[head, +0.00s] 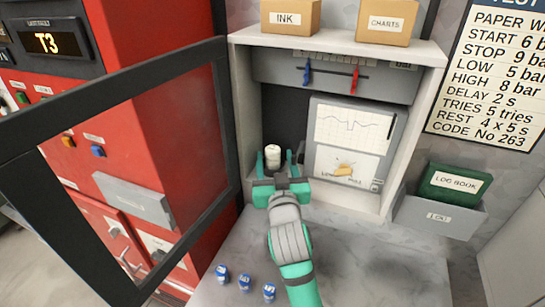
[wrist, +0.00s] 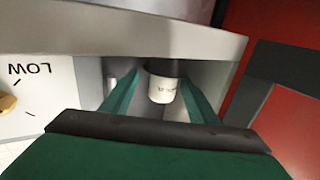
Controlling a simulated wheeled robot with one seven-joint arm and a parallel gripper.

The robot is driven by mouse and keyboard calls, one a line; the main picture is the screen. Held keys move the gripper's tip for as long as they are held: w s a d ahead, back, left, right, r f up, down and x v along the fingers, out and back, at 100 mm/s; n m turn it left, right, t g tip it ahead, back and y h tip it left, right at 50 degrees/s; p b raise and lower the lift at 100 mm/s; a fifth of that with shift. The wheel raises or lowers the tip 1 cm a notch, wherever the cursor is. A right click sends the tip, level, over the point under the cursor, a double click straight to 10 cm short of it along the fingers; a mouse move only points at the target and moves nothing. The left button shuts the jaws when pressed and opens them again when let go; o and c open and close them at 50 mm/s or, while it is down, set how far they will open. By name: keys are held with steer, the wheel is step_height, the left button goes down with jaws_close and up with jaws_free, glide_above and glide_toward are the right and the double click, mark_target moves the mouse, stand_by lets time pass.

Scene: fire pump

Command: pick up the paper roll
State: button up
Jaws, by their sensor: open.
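The paper roll (head: 272,156) is a small white cylinder in the dark recess at the left of the recorder cabinet. My gripper (head: 276,165) is open, with one green finger to each side of the roll in the head view. In the wrist view the fingertips of my gripper (wrist: 158,90) flank the roll, with gaps beside it. I cannot tell if either finger touches it. The lower part of the roll is partly hidden by my gripper.
A chart panel with a LOW dial (head: 345,169) stands just right of the recess. A shelf unit with blue and red pens (head: 330,75) overhangs it. A black-framed door (head: 130,90) is at left. Several blue capped items (head: 245,282) stand on the grey counter (head: 370,260).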

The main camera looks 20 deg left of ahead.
steer(key=shift+s+d, duration=0.1)
steer(key=shift+s, duration=0.1)
steer(key=shift+c, duration=0.9)
steer(key=shift+s+a, duration=0.25)
steer(key=shift+a, duration=0.1)
steer(key=c, duration=1)
steer(key=shift+o, duration=0.2)
steer(key=shift+r, duration=0.85)
steer(key=shift+w+f+t, duration=0.15)
steer(key=shift+f+t, duration=0.05)
steer(key=shift+t, duration=0.1)
steer(key=shift+d+y, duration=0.2)
steer(key=shift+y, duration=0.1)
steer(key=shift+s+f+n+t+y, duration=0.1)
steer(key=shift+s+n+t+y, duration=0.15)
steer(key=shift+t, duration=0.25)
steer(key=shift+s+n+t+y, duration=0.1)
steer(key=shift+n+t+y, duration=0.2)
steer(key=shift+t, duration=0.2)
